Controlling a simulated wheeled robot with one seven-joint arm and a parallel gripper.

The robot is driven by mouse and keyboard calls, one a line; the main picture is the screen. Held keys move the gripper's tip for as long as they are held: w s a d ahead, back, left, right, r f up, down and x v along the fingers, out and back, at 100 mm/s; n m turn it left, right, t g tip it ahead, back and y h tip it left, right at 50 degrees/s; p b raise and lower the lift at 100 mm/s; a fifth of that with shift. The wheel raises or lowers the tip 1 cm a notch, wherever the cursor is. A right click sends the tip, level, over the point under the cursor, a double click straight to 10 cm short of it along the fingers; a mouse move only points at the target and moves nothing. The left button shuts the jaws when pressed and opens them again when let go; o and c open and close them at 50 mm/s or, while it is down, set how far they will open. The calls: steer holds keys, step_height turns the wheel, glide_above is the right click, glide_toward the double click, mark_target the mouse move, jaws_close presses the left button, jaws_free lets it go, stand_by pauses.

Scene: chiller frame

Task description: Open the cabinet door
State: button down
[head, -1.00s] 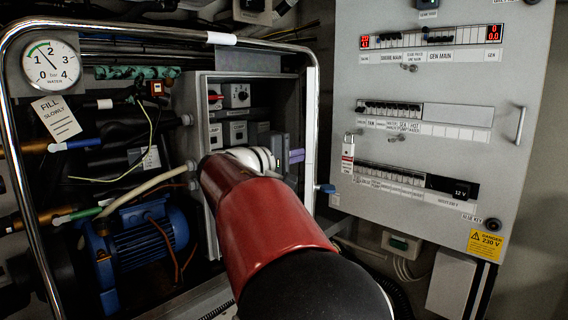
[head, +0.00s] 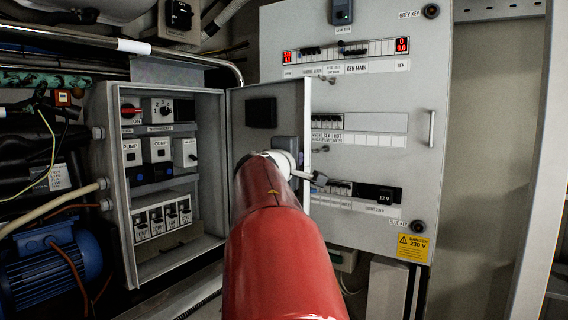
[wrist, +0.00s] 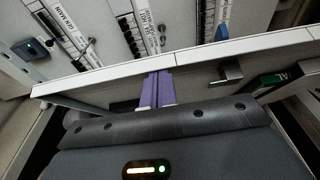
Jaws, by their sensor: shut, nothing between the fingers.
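The cabinet (head: 105,150) is a grey box at the left of the head view, with switches inside. Its door (head: 240,108) stands wide open to the right, its inner face showing. The door's pale edge (wrist: 110,73) crosses the wrist view, with a small metal latch (wrist: 228,72) on its inner side. My gripper's purple fingers (wrist: 158,88) are shut together and empty, with their tips at the door's inner side near that edge. Whether they touch it I cannot tell. In the head view my red arm reaches to the door, and the fingers are hidden.
A large grey electrical panel (head: 375,90) with breaker rows and a handle stands behind and right of the door. A chrome rail (head: 185,53) runs above the cabinet. A blue pump (head: 55,265) and hoses lie at lower left. A pale upright (head: 545,170) stands at far right.

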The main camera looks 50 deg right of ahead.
steer(key=shift+s+d, duration=0.2)
steer(key=shift+d, duration=0.55)
steer(key=shift+s+d, duration=0.25)
steer(key=shift+d, duration=0.5)
steer(key=shift+s+d, duration=0.2)
steer(key=shift+d, duration=0.55)
